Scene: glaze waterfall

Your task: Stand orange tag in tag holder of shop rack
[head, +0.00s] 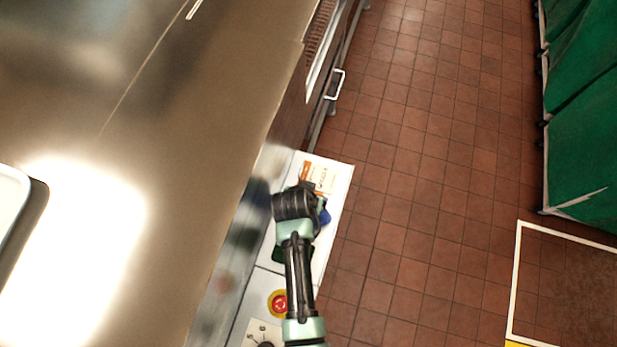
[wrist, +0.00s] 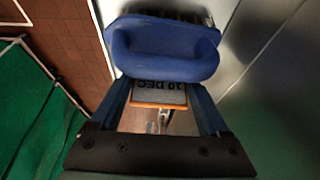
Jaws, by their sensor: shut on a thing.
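I cannot make out a tag holder in either view.
A steel counter (head: 170,130) fills the left. The white panel (head: 339,185) carries an orange and white label (head: 318,177) and a red button (head: 279,303). Green covers (head: 585,110) stand at the right. Red tiled floor between is clear.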

